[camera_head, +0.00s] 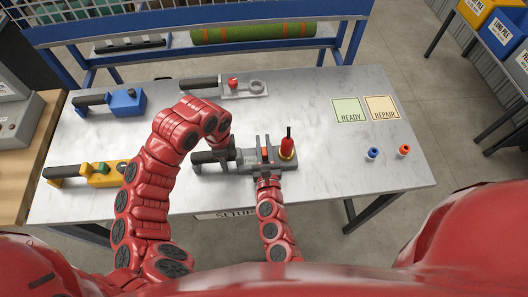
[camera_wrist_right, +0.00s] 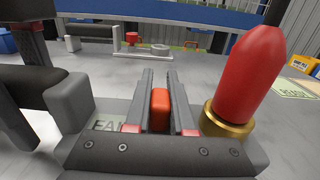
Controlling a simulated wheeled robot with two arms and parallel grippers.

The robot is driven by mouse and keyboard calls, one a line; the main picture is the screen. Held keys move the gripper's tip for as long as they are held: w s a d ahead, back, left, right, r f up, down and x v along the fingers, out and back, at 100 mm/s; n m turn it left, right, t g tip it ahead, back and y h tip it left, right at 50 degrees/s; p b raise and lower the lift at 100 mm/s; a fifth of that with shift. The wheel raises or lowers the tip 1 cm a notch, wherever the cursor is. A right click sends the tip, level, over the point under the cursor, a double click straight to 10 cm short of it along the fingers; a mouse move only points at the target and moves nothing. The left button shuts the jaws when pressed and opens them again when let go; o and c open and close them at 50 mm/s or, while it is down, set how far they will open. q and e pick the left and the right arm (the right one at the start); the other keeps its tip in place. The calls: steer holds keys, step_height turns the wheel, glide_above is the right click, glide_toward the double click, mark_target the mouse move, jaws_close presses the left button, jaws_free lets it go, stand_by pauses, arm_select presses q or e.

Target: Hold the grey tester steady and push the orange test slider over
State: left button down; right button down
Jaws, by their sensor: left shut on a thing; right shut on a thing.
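The grey tester (camera_head: 250,166) lies at the front middle of the table, with a dark handle on its left. My left gripper (camera_head: 215,155) is shut on that handle, partly hidden by my arm. The orange slider (camera_head: 264,153) sits on the tester's top. In the right wrist view the slider (camera_wrist_right: 160,110) stands between the two grey fingers of my right gripper (camera_wrist_right: 162,100), which is shut on it. A label (camera_wrist_right: 108,124) left of the slider is partly covered; only "FA" and part of a letter show. A red pointed piece in a brass collar (camera_wrist_right: 252,80) stands right of the slider.
A blue tool (camera_head: 125,101), a yellow tool (camera_head: 103,175) and a light grey tool (camera_head: 238,88) lie on the table. READY (camera_head: 348,110) and REPAIR (camera_head: 381,108) cards lie at right. Blue (camera_head: 372,153) and orange-red (camera_head: 404,150) small parts stand before them. The table's right end is mostly clear.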

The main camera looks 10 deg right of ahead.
steer(key=shift+f, duration=0.1)
steer(key=c, duration=0.7)
jaws_free()
steer(key=s, duration=1.1)
steer(key=shift+a, duration=0.1)
steer(key=shift+s, duration=0.55)
